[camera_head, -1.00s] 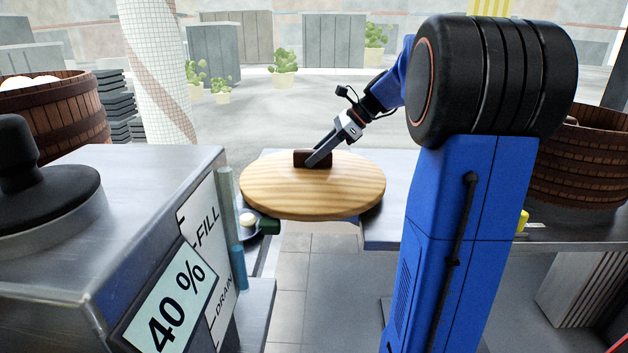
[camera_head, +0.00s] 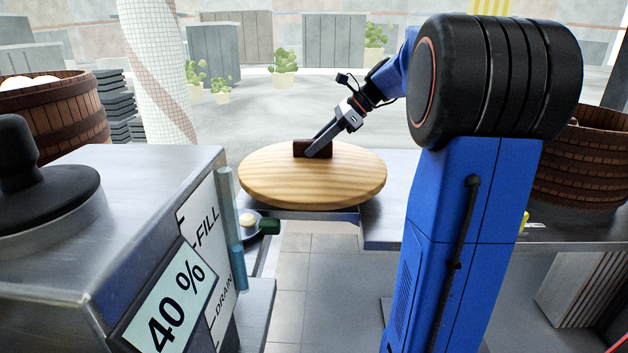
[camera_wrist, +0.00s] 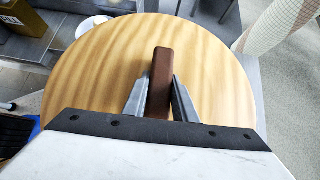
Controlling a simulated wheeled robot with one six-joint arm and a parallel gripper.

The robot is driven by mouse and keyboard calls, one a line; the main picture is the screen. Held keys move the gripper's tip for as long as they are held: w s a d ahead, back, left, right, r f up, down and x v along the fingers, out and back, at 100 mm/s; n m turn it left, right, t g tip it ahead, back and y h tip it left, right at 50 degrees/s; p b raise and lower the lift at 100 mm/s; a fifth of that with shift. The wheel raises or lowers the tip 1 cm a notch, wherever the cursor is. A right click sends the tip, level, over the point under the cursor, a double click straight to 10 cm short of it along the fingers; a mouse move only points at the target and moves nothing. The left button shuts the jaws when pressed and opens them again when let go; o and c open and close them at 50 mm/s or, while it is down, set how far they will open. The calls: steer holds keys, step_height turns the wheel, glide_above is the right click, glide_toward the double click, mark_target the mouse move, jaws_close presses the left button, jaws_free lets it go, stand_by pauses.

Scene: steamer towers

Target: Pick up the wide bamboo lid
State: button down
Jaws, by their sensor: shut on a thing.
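The wide bamboo lid (camera_head: 312,182) is a round, light wooden disc with a dark brown block handle (camera_head: 302,148) on top. My gripper (camera_head: 314,152) is shut on that handle from above, reaching in at a slant from the right. The lid hangs roughly level, with its near rim clear above the floor and a counter edge behind and below it. In the wrist view the lid (camera_wrist: 100,75) fills the middle, and the handle (camera_wrist: 161,82) stands between the two fingers. The lid's underside is hidden.
A steel machine (camera_head: 140,190) with a black-knobbed lid (camera_head: 40,190) stands close on the left. A steel counter (camera_head: 385,225) lies behind and right. A small plate with a bun (camera_head: 248,221) is below the lid's left edge. Wooden steamers stand at far left (camera_head: 60,115) and right (camera_head: 580,165).

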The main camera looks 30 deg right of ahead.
steer(key=shift+r, duration=1.3)
